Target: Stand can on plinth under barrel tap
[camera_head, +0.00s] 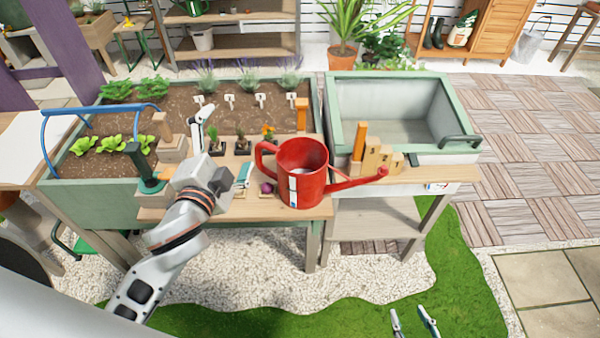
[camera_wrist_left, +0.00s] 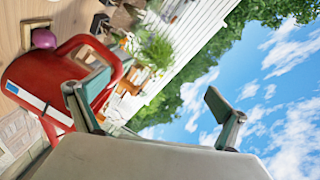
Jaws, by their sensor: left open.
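The red watering can (camera_head: 312,188) stands upright on the wooden front ledge, its handle on the left and its spout pointing right. It also shows tilted at the left of the left wrist view (camera_wrist_left: 42,72). My left gripper (camera_head: 224,146) is open and empty, left of the can, with its fingers apart over the ledge. Its two fingers (camera_wrist_left: 152,105) are spread in the left wrist view. My right gripper (camera_head: 414,322) is open and empty, low over the grass. I cannot make out a barrel tap or say which block is the plinth.
Stepped wooden blocks (camera_head: 378,160) stand by the spout tip. A green-rimmed basin (camera_head: 390,82) lies behind them. Left of my gripper are a dark green post (camera_head: 137,162) and wooden blocks (camera_head: 171,151). Small potted plants (camera_head: 243,147) and a purple ball (camera_head: 266,188) sit near the can.

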